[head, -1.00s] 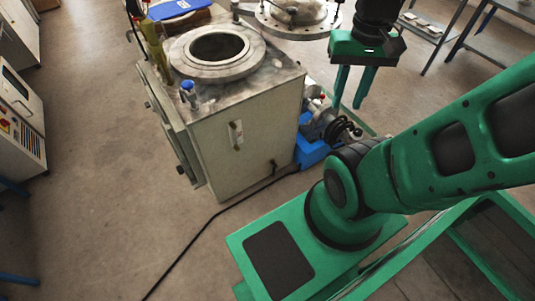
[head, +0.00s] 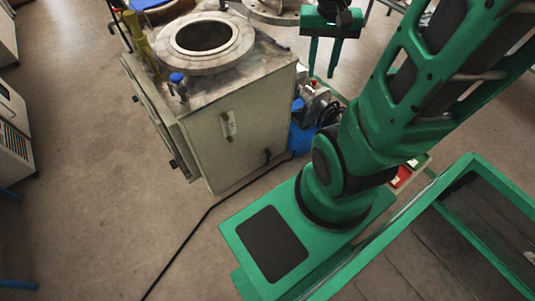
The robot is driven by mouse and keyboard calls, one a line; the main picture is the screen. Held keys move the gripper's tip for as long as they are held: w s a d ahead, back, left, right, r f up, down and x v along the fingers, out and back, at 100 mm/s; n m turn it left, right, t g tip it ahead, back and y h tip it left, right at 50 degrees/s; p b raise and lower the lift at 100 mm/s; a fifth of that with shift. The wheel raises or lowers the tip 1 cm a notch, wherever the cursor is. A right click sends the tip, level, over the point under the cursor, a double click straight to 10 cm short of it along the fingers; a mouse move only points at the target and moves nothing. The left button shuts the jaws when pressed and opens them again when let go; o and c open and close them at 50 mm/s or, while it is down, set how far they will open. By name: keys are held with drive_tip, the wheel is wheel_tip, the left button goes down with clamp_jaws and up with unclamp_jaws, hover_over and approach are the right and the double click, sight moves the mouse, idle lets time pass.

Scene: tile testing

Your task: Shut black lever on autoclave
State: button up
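The autoclave (head: 205,155) is a pale box with a round open chamber on its stained metal top. A pale handle (head: 229,125) is mounted higher on the same face. My gripper (head: 321,74) hangs to the right of the autoclave's top, apart from it. Its two green fingers point down, spread apart with nothing between them.
A round metal lid (head: 270,10) is swung aside at the back, partly cut off. A blue-capped valve (head: 177,79) stands on the top's front left edge. Blue machinery (head: 301,138) is beside the autoclave's right side. A black cable (head: 205,215) crosses the otherwise clear floor.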

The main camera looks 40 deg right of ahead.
drive_tip(key=w+d+f+m, duration=0.2)
drive_tip(key=w+d+f, duration=0.3)
drive_tip(key=w+f, duration=0.55)
drive_tip(key=m+t+y, duration=0.3)
drive_tip(key=m+t, duration=0.1)
drive_tip(key=m, duration=0.9)
hover_over(268, 153)
drive_tip(key=s+d, duration=0.3)
wheel_tip(268, 153, down, 47)
drive_tip(key=x, duration=1)
drive_tip(key=shift+w+a+f, duration=0.1)
drive_tip(key=shift+w+f, duration=0.1)
clamp_jaws()
